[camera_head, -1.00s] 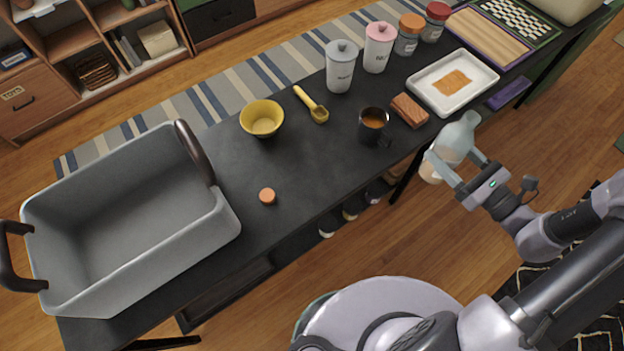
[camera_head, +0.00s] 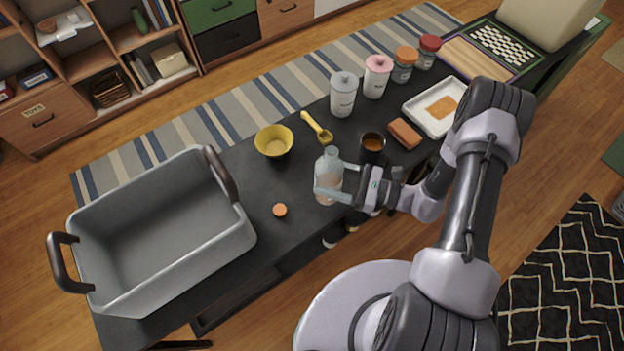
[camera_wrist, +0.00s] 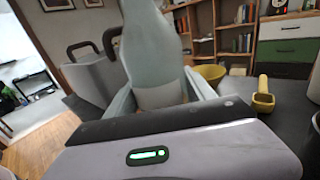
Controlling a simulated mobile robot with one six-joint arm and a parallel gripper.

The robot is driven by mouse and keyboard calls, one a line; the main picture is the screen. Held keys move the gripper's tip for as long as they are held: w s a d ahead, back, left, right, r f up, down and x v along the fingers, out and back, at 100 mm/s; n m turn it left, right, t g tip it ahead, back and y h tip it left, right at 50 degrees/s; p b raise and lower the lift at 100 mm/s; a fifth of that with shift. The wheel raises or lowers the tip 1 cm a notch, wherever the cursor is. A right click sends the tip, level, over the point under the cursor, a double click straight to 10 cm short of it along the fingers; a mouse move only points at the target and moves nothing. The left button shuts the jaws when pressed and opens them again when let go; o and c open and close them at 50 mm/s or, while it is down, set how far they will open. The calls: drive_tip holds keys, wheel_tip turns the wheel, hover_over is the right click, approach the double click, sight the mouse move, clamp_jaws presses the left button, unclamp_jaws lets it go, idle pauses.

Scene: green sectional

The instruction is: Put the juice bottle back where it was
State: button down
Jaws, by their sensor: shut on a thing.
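The juice bottle (camera_head: 327,166) is pale and translucent with a narrow neck. My gripper (camera_head: 329,180) is shut on it and holds it upright at the near side of the black table (camera_head: 260,185). I cannot tell whether its base touches the table. In the wrist view the bottle (camera_wrist: 152,50) stands between my fingers, and its lower part is hidden by my gripper. An orange cap (camera_head: 280,210) lies on the table, left of and nearer than the bottle.
A large grey basket (camera_head: 150,285) stands at the left end. A yellow bowl (camera_head: 274,141), yellow scoop (camera_head: 316,127), dark mug (camera_head: 372,146) and orange-brown block (camera_head: 404,133) lie around the bottle. White canisters (camera_head: 343,96) and a white tray (camera_head: 415,117) are farther right.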

drive_tip(key=shift+w+a+f+b, duration=0.55)
drive_tip(key=shift+w+a+f, duration=0.1)
drive_tip(key=shift+a+f, duration=0.35)
drive_tip(key=shift+w+a+f+b, duration=0.5)
drive_tip(key=shift+w+a+f, duration=0.1)
drive_tip(key=shift+a+f, duration=0.35)
drive_tip(key=shift+f, duration=0.2)
drive_tip(key=shift+c, duration=1.6)
unclamp_jaws()
drive_tip(key=shift+r, duration=0.1)
